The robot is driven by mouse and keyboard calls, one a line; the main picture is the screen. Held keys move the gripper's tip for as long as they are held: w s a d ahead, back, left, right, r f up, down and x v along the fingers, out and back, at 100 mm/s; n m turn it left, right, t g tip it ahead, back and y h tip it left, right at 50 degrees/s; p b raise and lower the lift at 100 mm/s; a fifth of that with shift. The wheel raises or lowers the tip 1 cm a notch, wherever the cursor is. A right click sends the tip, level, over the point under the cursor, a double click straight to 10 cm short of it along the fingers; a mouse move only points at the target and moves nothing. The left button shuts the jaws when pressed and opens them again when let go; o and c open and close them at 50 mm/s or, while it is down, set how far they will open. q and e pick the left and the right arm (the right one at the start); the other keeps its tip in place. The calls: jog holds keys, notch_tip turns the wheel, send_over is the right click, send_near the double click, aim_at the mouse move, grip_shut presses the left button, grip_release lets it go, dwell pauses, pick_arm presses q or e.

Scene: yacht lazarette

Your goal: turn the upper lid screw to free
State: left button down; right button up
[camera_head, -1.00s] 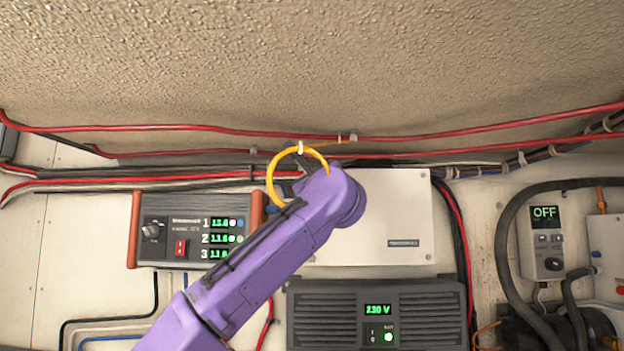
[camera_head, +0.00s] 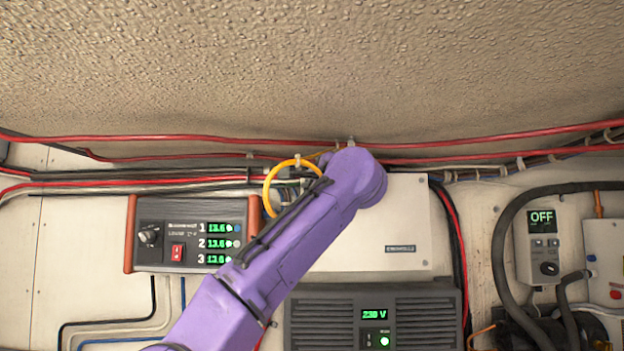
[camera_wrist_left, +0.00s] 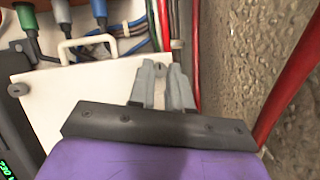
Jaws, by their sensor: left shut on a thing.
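The white box lid (camera_head: 405,215) is fixed to the wall and is partly covered by my left arm. In the left wrist view its pale face (camera_wrist_left: 75,110) shows one screw (camera_wrist_left: 17,90) at the left corner, clear of the gripper. My left gripper (camera_wrist_left: 163,80) is shut at the lid's other near corner, the upper one. Its grey fingers close around the upper lid screw (camera_wrist_left: 160,70), of which only a little shows between the tips. In the head view my own arm hides the fingertips and this screw. My right gripper is not in view.
Red cables (camera_head: 230,138) run along the wall just above the lid. A yellow loop (camera_head: 268,190) hangs close beside my wrist. A meter unit (camera_head: 185,220) is at left, and a dark 230 V unit (camera_head: 330,305) sits below.

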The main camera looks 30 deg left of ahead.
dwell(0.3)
pick_arm(q)
jog(key=c, duration=1.1)
grip_release()
jog(key=shift+o, duration=0.2)
jog(key=b+v, duration=0.5)
jog(key=v, duration=0.5)
jog(key=shift+s+d, duration=0.15)
jog(key=shift+d, duration=0.15)
jog(key=shift+a, duration=0.1)
